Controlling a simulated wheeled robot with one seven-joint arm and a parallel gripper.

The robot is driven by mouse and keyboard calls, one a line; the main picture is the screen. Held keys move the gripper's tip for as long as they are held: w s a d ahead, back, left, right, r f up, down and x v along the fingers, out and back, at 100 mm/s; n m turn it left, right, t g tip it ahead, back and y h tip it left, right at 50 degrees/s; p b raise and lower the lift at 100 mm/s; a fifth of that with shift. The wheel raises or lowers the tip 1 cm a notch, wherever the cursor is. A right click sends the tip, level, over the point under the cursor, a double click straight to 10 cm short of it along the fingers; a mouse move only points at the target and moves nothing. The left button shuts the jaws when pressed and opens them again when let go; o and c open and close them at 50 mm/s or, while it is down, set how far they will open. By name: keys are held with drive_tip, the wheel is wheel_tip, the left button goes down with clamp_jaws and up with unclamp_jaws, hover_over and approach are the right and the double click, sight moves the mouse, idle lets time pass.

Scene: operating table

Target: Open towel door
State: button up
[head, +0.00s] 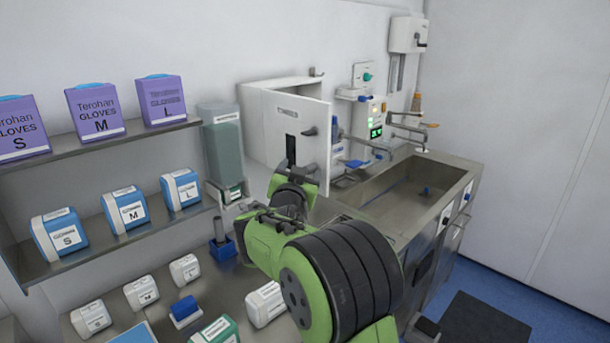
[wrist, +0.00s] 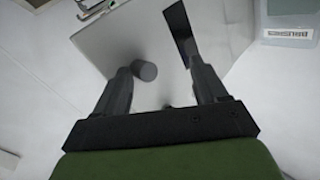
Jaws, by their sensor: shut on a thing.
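The white towel cabinet (head: 258,112) hangs on the back wall in the head view. Its door (head: 317,160) is partly open, its right edge standing out from the box. My gripper (head: 290,178) is in front of the lower part of the door. In the wrist view my gripper (wrist: 163,78) has its two fingers apart over the grey door panel (wrist: 125,45), with the round handle end (wrist: 145,70) between them, close to the left finger. The exact contact is partly hidden.
A green-grey dispenser (head: 224,150) hangs left of the cabinet. A steel sink (head: 415,190) with taps lies to the right.

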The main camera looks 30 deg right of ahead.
drive_tip(key=shift+w+a+t, duration=0.25)
drive_tip(key=shift+a+t, duration=0.05)
drive_tip(key=shift+a, duration=0.25)
drive_tip(key=d+b+v, duration=0.1)
drive_tip(key=b+v, duration=0.3)
drive_tip(key=v, duration=1.1)
drive_tip(key=shift+s+a+r, duration=0.25)
drive_tip(key=shift+s+r, duration=0.05)
drive_tip(key=shift+s, duration=0.3)
drive_tip(key=s+a+f+n+g+y+p, duration=0.1)
drive_tip(key=s+a+f+n+g+y, duration=0.2)
drive_tip(key=s, duration=0.4)
drive_tip(key=s+a+f+n+g+y+p, duration=0.2)
drive_tip(key=s+a+f+n+g+y, duration=0.1)
drive_tip(key=s, duration=0.5)
drive_tip(key=s+a+f+n+g+y+p, duration=0.1)
drive_tip(key=s+a+f+n+g+y, duration=0.1)
drive_tip(key=s+f+n+g+y, duration=0.1)
drive_tip(key=s+f+n+y, duration=0.1)
drive_tip(key=s+f+y, duration=0.1)
drive_tip(key=s+f, duration=0.1)
drive_tip(key=shift+s+a+n+p, duration=0.3)
drive_tip(key=shift+s+a+n, duration=0.1)
drive_tip(key=shift+s, duration=0.3)
